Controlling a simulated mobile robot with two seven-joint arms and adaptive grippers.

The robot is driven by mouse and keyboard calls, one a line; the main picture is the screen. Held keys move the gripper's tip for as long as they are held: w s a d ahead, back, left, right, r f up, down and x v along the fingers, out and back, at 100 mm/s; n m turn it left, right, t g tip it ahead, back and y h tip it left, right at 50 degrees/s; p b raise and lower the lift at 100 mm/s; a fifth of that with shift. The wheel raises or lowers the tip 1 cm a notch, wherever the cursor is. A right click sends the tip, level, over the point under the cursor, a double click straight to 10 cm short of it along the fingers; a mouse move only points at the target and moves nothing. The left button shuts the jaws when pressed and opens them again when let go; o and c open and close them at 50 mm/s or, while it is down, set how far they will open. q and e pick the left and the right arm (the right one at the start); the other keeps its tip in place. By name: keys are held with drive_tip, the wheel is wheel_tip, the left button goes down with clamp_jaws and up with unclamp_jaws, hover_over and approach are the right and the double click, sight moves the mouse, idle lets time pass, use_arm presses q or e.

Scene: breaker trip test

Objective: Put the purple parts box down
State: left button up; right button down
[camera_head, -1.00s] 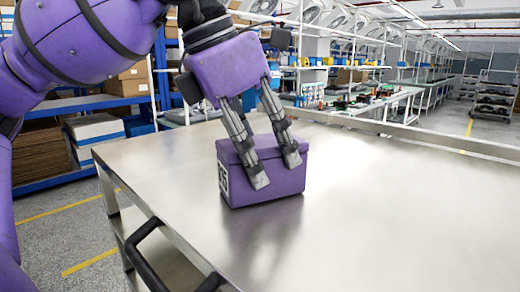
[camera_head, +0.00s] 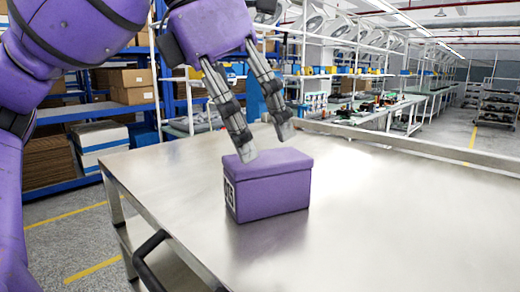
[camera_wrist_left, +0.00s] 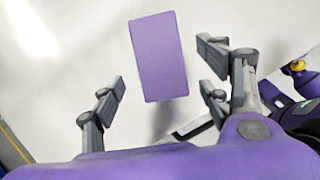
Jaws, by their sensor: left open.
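The purple parts box (camera_head: 270,190) stands upright with its lid shut on the metal table, near the table's front left part. A printed label shows on its left end. My left gripper (camera_head: 266,143) is open and empty above the box, with its fingertips apart from the lid. In the left wrist view the box (camera_wrist_left: 159,57) lies beyond and between the two spread fingers (camera_wrist_left: 160,90), clear of both. My right gripper is in neither view.
The metal table (camera_head: 400,220) is bare to the right of and behind the box. A black handle (camera_head: 150,262) sticks out at its front left edge, and a raised rail (camera_head: 400,146) runs along the far side. Shelves with cardboard boxes (camera_head: 132,87) stand behind on the left.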

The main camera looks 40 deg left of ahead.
use_arm(q)
drive_tip(key=v, duration=0.5)
drive_tip(key=shift+r+p, duration=0.1)
drive_tip(key=shift+p, duration=0.3)
